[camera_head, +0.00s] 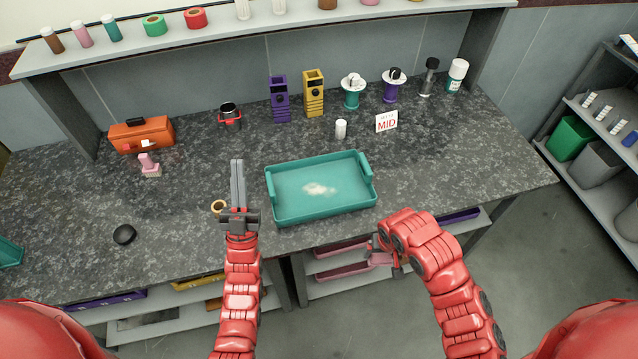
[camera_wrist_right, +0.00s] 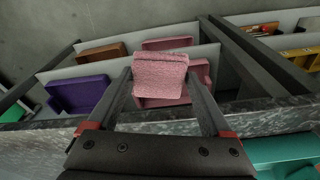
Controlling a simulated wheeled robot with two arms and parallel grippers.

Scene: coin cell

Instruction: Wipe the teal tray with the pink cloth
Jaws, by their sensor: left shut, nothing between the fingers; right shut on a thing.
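The teal tray (camera_head: 285,213) lies on the dark stone counter, with a pale whitish smear (camera_head: 319,188) in the middle of its floor. My right gripper (camera_head: 382,258) is in front of the counter's front edge, to the lower right of the tray. In the right wrist view it is shut on the pink cloth (camera_wrist_right: 160,75), a folded, textured piece between the fingertips. My left gripper (camera_head: 238,172) is shut and empty, just left of the tray over the counter.
A tape roll (camera_head: 219,207) lies beside my left gripper. A black mouse-like object (camera_head: 124,234), pink stamp-like object (camera_head: 150,166) and orange toolbox (camera_head: 142,135) are at left. A white cylinder (camera_head: 341,130) and MID sign (camera_head: 386,122) stand behind the tray. Shelves with bins (camera_wrist_right: 78,95) are below.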

